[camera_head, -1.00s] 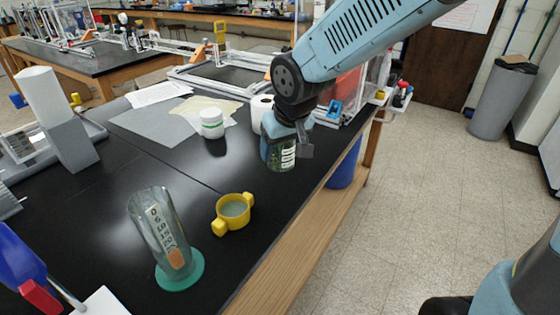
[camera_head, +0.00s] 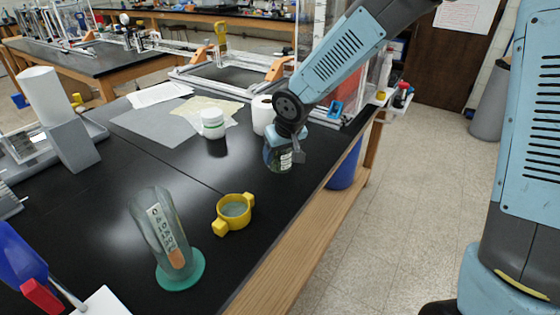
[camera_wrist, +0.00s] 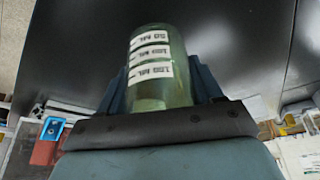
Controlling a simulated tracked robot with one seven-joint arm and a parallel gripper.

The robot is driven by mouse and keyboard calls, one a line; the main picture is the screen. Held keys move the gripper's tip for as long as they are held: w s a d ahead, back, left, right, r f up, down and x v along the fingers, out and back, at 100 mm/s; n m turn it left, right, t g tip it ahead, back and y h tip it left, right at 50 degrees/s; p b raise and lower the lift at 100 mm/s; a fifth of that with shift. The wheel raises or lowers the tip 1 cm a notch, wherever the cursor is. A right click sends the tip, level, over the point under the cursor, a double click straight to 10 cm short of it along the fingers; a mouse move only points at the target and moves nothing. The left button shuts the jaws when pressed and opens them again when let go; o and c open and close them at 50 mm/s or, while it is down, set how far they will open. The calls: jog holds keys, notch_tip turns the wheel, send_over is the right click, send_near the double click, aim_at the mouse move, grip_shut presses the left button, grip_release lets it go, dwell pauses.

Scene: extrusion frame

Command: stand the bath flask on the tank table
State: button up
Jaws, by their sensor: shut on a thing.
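The flask, a clear greenish glass vessel (camera_head: 278,160), is held by my gripper (camera_head: 286,140) over the right edge area of the black-topped table (camera_head: 120,235). In the wrist view the flask (camera_wrist: 160,92) shows white volume labels, and the two blue-grey fingers of my gripper (camera_wrist: 160,88) close on it from both sides. It looks about upright. I cannot tell whether its bottom touches the black top. I cannot tell which table is the tank table.
A white jar (camera_head: 212,124) and a white roll (camera_head: 262,113) stand behind. A blue bin (camera_head: 344,165) is below the table's right edge. Open floor lies right.

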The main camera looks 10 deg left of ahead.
jog(key=shift+f, duration=1.3)
jog(key=o, duration=1.1)
jog(key=shift+f, duration=0.1)
jog(key=v, duration=1.2)
jog(key=d+r+m+t+h, duration=0.15)
jog(key=d+r, duration=0.35)
jog(key=d, duration=0.5)
jog(key=s+d+r+m, duration=0.3)
jog(key=s+d, duration=0.4)
jog(key=d, duration=0.4)
jog(key=s+d+r+m+h, duration=0.1)
jog(key=s+d+r+m, duration=0.2)
jog(key=s+d, duration=0.5)
jog(key=d, duration=0.3)
jog(key=shift+s+d+r, duration=0.15)
jog(key=shift+d+r, duration=0.2)
jog(key=shift+d, duration=0.05)
